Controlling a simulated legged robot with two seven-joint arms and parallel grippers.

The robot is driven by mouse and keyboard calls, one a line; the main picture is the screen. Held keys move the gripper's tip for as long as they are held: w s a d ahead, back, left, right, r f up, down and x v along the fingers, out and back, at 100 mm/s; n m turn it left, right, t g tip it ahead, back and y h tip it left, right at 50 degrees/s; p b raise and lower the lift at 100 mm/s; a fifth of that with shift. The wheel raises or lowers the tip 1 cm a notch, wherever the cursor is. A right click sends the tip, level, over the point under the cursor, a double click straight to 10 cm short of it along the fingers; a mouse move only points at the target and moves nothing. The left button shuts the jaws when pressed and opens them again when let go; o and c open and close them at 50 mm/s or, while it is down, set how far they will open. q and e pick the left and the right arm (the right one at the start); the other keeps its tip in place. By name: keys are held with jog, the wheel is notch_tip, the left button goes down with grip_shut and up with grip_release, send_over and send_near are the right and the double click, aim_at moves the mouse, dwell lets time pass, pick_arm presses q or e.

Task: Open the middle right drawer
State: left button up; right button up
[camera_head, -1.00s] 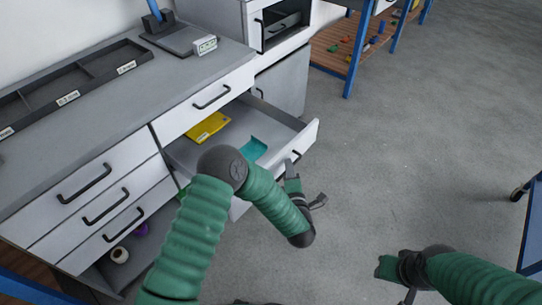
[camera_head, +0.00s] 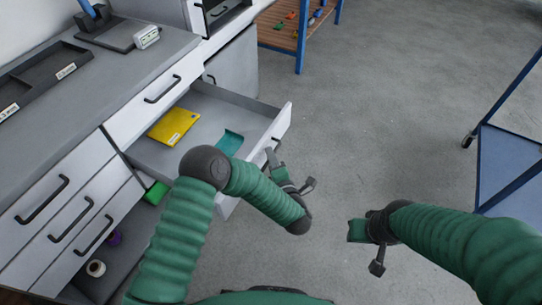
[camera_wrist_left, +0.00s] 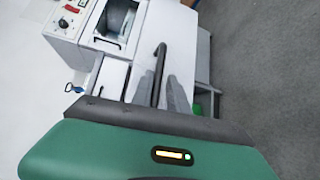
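The middle right drawer (camera_head: 262,97) is pulled out below a closed white top drawer (camera_head: 150,105). A yellow packet (camera_head: 174,126) and a teal item (camera_head: 229,143) lie inside it. My left gripper (camera_head: 273,160) is at the outer face of the drawer front, at its black handle. In the left wrist view the dark handle bar (camera_wrist_left: 160,65) runs between the grey fingers of the left gripper (camera_wrist_left: 162,95), which look closed around it; the exact contact is hard to see. My right gripper (camera_head: 364,246) is open and empty over the floor, to the right.
Several closed drawers (camera_head: 75,215) are at the left. An open space below holds a white roll (camera_head: 96,268) and a purple item. A blue-framed cart (camera_head: 505,160) stands at the right and a blue-legged shelf (camera_head: 300,50) at the back. The grey floor between is clear.

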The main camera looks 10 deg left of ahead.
pick_arm(q)
jog(key=shift+o, duration=1.1)
jog(key=shift+w, duration=0.1)
jog(key=shift+r, duration=0.1)
jog(key=shift+r, duration=0.1)
jog(key=p+v, duration=0.4)
jog(key=v, duration=1.2)
jog(key=shift+s, duration=0.4)
jog(key=shift+d, duration=0.1)
